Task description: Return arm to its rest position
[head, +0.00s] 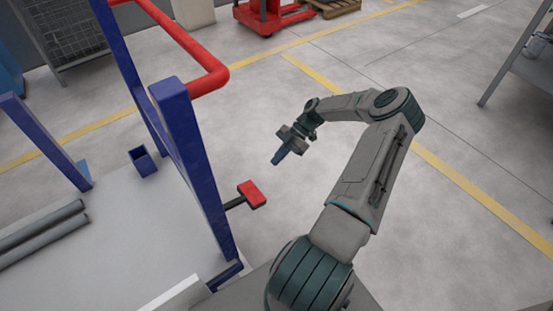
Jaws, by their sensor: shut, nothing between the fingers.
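My arm (376,165) reaches up from the bottom of the head view and bends left over the open floor. My gripper (279,157) hangs at its end, pointing down and left, with its fingers shut and nothing between them. It is apart from the blue rack post (190,150) on the left and touches nothing that I can see. Two grey pipes (45,232) lie side by side on the pale platform (120,250) at the lower left, well away from my gripper.
A red pedal-like block (252,194) sticks out from the blue post, below and left of my gripper. A grey table (525,65) stands at the upper right. A red machine (265,15) and pallet (335,7) stand far back. Floor between is clear.

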